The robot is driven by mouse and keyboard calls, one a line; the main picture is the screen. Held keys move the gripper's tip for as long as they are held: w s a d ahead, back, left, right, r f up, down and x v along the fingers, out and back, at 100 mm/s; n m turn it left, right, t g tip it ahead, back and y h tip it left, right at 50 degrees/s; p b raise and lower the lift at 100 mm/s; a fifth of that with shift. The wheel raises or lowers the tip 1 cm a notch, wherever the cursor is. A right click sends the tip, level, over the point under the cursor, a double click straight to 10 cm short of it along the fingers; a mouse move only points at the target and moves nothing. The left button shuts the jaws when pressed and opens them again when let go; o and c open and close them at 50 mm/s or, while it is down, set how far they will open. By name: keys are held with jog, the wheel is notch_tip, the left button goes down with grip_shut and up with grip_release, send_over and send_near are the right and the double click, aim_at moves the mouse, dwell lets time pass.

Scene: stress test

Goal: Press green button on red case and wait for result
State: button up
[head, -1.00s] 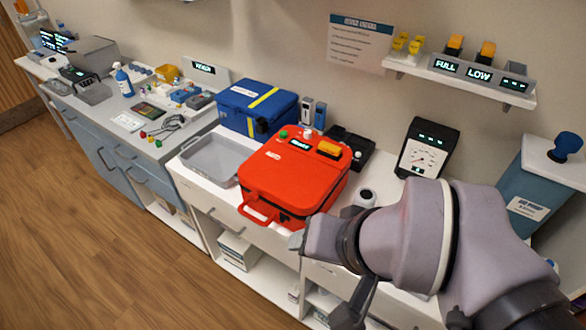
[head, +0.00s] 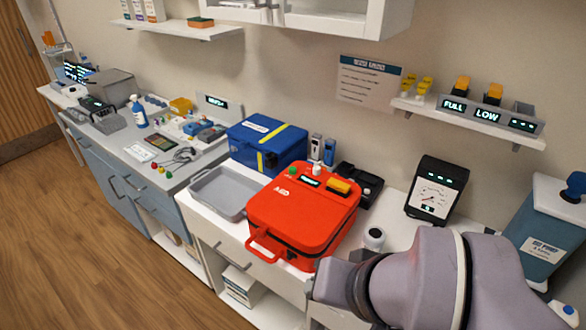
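The red case (head: 293,222), marked AED, lies closed on the white counter, its handle toward the front edge. On its top at the back left is a small green button (head: 292,171). Beside the button are a small white knob (head: 317,170), a dark display (head: 310,181) with lit text too small to read for certain, and a yellow-orange block (head: 339,185). My grey arm fills the lower right, in front of and right of the case. My gripper's fingers do not show. Nothing of my arm touches the button.
A grey tray (head: 196,201) and a blue case (head: 268,162) stand left of and behind the red case. A dark device (head: 368,193), a small white-and-black cylinder (head: 373,238) and a gauge (head: 433,190) stand to its right. Space above the red case is clear.

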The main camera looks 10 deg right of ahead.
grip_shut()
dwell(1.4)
